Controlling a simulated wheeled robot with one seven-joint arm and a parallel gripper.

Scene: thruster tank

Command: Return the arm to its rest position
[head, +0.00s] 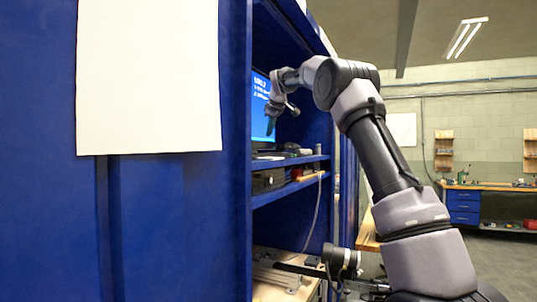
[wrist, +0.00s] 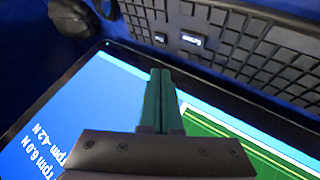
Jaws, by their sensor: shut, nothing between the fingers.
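My arm (head: 385,150) rises from the lower right of the head view and bends over at the top into the open blue cabinet. My gripper (head: 270,129) points down in front of the lit blue screen (head: 260,92). In the wrist view, the two green fingers of my gripper (wrist: 162,72) are pressed together with nothing between them. They are in front of the screen (wrist: 75,95), which shows rpm and N readings and a green graph. I cannot tell the exact gap between fingertips and screen.
A dark keyboard (wrist: 240,45) and part of a mouse (wrist: 72,17) lie close to the fingers. The cabinet's blue shelf (head: 290,190) and side walls surround the gripper. A blue door with a white sheet (head: 150,75) stands left. A workbench (head: 490,187) is far back right.

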